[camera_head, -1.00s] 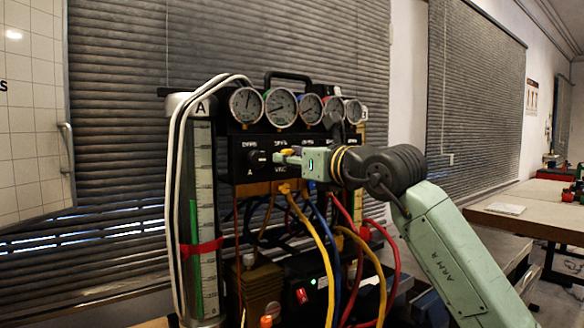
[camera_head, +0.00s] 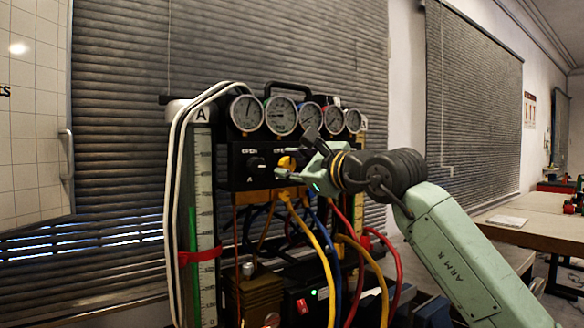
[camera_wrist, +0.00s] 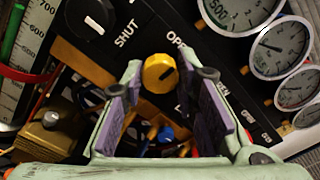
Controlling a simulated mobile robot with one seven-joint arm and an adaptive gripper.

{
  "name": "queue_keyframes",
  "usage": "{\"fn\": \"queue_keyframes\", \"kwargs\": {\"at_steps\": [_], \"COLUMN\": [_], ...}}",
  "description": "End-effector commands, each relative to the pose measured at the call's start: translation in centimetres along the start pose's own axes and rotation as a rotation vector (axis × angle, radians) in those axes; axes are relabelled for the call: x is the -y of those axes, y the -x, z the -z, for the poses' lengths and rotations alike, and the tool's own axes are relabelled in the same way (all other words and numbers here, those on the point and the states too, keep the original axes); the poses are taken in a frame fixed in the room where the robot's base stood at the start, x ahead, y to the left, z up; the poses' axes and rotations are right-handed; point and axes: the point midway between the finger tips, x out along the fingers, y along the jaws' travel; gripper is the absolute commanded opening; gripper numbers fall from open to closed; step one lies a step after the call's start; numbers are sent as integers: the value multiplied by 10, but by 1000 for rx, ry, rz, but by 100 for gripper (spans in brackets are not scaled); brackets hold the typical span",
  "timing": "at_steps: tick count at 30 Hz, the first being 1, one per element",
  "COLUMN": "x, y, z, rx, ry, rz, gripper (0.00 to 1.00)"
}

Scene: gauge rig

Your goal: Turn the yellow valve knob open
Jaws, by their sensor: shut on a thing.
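The yellow valve knob (camera_head: 287,162) is on the black panel (camera_head: 238,160) below the gauges. In the wrist view the yellow valve knob (camera_wrist: 160,72) sits between my fingertips, its dark mark slanting to the upper right, beside lettering reading SHUT and OPEN. My gripper (camera_head: 284,174) is at the panel, rolled over, with a finger on either side of the knob. In the wrist view the purple pads of my gripper (camera_wrist: 163,85) flank the knob and are shut on it. Contact at the pads is hard to make out.
A black knob (camera_head: 257,162) is left of the yellow one, and a row of round gauges (camera_head: 281,115) stands above. Yellow, blue and red hoses (camera_head: 318,240) hang just below. A glass column (camera_head: 203,225) with a red strap stands at left.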

Motion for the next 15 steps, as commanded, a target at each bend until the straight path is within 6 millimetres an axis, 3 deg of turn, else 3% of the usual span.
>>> {"fn": "queue_keyframes", "kwargs": {"at_steps": [15], "x": [1], "y": [0], "z": [0], "rx": [0], "ry": [47], "rz": [2], "gripper": [0]}}
